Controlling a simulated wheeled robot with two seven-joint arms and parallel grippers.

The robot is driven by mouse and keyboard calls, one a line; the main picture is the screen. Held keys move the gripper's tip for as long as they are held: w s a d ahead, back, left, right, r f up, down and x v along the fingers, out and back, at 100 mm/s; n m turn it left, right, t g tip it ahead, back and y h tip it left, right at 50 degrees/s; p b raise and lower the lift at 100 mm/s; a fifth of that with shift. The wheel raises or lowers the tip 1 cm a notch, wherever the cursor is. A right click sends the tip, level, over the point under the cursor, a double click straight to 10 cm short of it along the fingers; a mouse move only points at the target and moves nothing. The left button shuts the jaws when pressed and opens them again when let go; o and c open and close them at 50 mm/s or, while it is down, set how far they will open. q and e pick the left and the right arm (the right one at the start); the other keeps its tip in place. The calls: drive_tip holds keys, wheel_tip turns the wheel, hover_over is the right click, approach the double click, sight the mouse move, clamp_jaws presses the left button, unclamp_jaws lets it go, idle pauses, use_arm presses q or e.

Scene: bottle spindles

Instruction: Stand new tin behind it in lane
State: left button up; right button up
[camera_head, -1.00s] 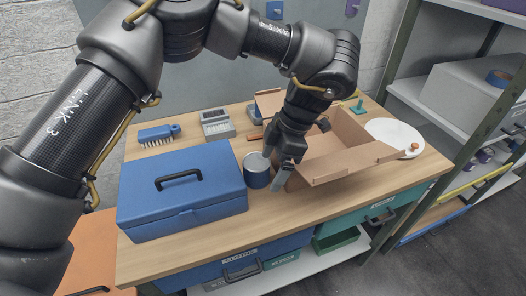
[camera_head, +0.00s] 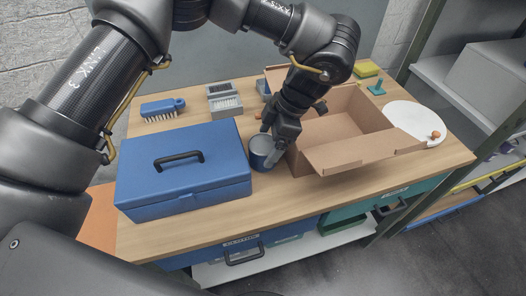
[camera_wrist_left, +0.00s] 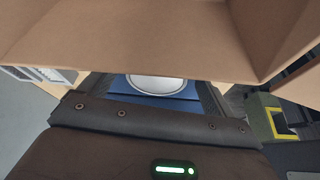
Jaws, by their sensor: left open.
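My left gripper (camera_head: 270,148) is at the tin's right side, pointing down, with one finger in front of the tin's right edge. In the left wrist view the tin's round pale top (camera_wrist_left: 156,84) shows between the spread fingers. The gripper is open; whether a finger touches the tin I cannot tell. No lane can be made out. My right gripper is out of view.
A closed blue toolbox (camera_head: 183,172) stands close left of the tin. An open cardboard box (camera_head: 345,152) with raised flaps is close on the right. A blue brush (camera_head: 162,109) lies behind the toolbox. A white round board (camera_head: 414,122) lies at the right.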

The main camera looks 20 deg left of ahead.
sight(260, 143)
use_arm(q)
drive_tip(key=shift+p+x, duration=0.55)
drive_tip(key=shift+x, duration=2.05)
drive_tip(key=shift+a, duration=0.15)
drive_tip(key=shift+c, duration=0.4)
drive_tip(key=shift+r, duration=0.1)
drive_tip(key=c, duration=1.3)
wheel_tip(260, 143, up, 18)
